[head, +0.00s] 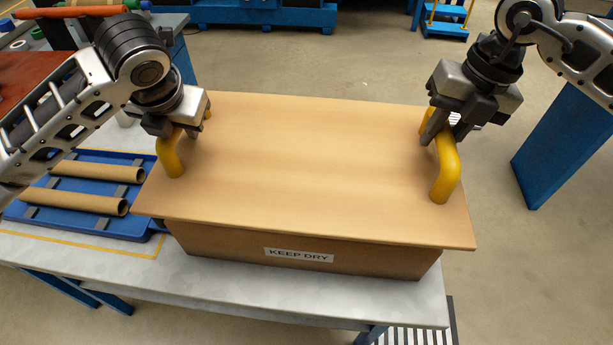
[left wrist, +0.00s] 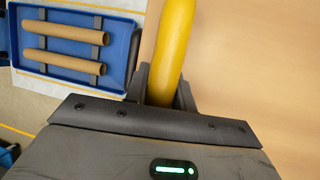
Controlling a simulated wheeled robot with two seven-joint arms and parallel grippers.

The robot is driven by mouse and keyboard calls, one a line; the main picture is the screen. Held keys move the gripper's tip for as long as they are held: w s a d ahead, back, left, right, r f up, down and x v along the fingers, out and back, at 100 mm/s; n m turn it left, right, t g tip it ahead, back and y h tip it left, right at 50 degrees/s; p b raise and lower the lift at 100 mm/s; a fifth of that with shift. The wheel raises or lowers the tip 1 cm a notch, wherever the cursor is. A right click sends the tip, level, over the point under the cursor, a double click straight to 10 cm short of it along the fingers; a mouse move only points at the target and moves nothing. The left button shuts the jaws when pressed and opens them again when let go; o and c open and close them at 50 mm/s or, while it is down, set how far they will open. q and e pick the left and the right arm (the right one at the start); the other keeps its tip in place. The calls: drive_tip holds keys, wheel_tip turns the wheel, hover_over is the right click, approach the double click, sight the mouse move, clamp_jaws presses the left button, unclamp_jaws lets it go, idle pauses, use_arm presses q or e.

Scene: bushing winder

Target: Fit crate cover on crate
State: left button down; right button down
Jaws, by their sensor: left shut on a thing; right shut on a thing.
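The crate cover (head: 300,160) is a flat light-wood board with a yellow handle at each end. It lies over the crate (head: 220,243), a brown box with a "KEEP DRY" label on its front, and its edges overhang the crate walls. Whether the cover is fully seated I cannot tell. My left gripper (head: 178,128) is shut on the left yellow handle (head: 169,158), which also shows in the left wrist view (left wrist: 172,45) between the fingers. My right gripper (head: 445,135) is shut on the right yellow handle (head: 446,175). The crate's inside is hidden under the cover.
The crate stands on a pale grey table (head: 300,300). A blue tray (head: 138,225) with two cardboard tubes (head: 80,198) lies close to its left. A blue post (head: 560,145) stands on the floor at the right. Open floor lies behind the table.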

sight(188, 146)
use_arm(q)
drive_tip(key=shift+f, duration=0.15)
use_arm(e)
drive_tip(key=shift+f, duration=0.15)
